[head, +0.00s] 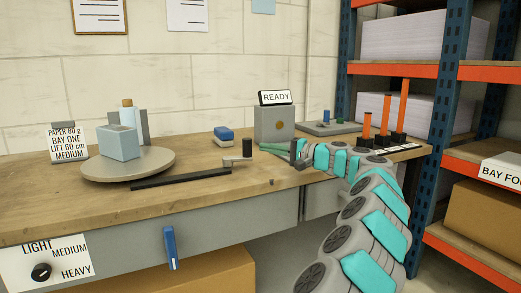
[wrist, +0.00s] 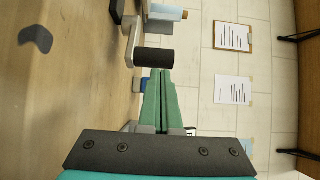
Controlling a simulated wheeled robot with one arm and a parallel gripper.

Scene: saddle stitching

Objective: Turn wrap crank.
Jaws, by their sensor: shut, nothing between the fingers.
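The wrap crank (head: 236,161) is a light grey arm with an upright black knob (head: 247,148), on the wooden bench right of the turntable. In the wrist view the black knob (wrist: 154,56) lies just past my fingertips, with the grey crank arm (wrist: 131,40) beside it. My gripper (head: 261,147) reaches in from the right, its green fingers pointing left toward the knob. In the wrist view my gripper (wrist: 159,72) is shut, fingers together and empty. Whether the fingertips touch the knob I cannot tell.
A grey turntable (head: 155,165) carries a pale blue block (head: 118,142). A black bar (head: 180,179) lies along the bench front. A grey box with a READY sign (head: 275,97) stands behind my gripper. A blue-and-white item (head: 223,134) sits behind the crank. Orange posts (head: 384,115) and shelves are right.

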